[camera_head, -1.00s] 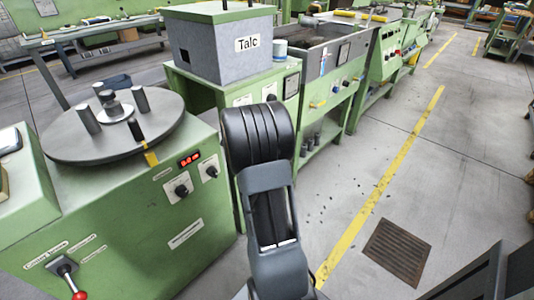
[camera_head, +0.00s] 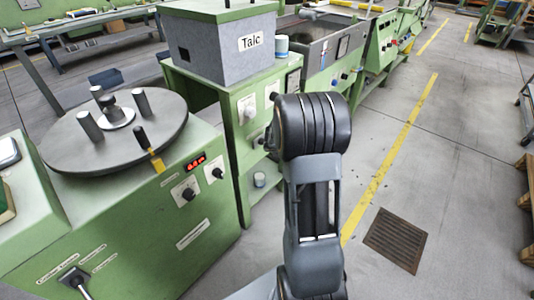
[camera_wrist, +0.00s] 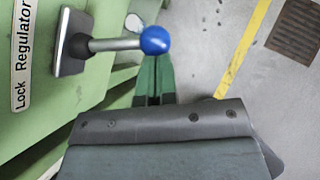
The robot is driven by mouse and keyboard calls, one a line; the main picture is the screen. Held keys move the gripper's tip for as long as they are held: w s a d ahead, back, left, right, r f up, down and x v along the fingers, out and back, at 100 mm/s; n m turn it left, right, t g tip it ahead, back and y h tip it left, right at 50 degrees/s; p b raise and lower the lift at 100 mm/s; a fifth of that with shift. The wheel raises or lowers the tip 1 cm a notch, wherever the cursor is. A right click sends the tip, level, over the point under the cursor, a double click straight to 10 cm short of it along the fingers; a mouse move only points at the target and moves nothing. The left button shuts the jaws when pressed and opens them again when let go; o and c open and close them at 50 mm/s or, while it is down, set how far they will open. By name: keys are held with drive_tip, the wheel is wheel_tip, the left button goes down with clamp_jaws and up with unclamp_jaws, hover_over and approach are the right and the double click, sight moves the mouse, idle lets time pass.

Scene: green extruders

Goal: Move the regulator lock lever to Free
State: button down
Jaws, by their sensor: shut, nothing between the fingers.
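The regulator lock lever (camera_wrist: 112,44) shows in the wrist view as a metal rod ending in a blue ball knob (camera_wrist: 154,40). It sticks out to the right from a square grey plate (camera_wrist: 72,42) on a green panel, beside a white label reading "Lock Regulator" (camera_wrist: 20,55). My gripper (camera_wrist: 153,68) has its green fingers together and empty, with the tips at the knob in the picture. I cannot tell whether they touch it. I cannot make out this lever in the head view, where my dark arm covers part of the machines.
A green machine with a round turntable (camera_head: 60,142) stands left, with another lever (camera_head: 75,279) low on its front. The Talc box (camera_head: 205,45) stands on a green cabinet behind. Open floor with a yellow line (camera_head: 392,160) and a drain grate (camera_head: 395,240) lies right.

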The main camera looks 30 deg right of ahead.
drive_tip(key=shift+d, duration=0.15)
idle(0.4)
drive_tip(key=s+f+p+v, duration=0.1)
drive_tip(key=p+v, duration=0.9)
drive_tip(key=v, duration=1.3)
drive_tip(key=shift+s+f+p, duration=0.2)
drive_tip(key=shift+s+p, duration=0.15)
drive_tip(key=shift+s, duration=0.35)
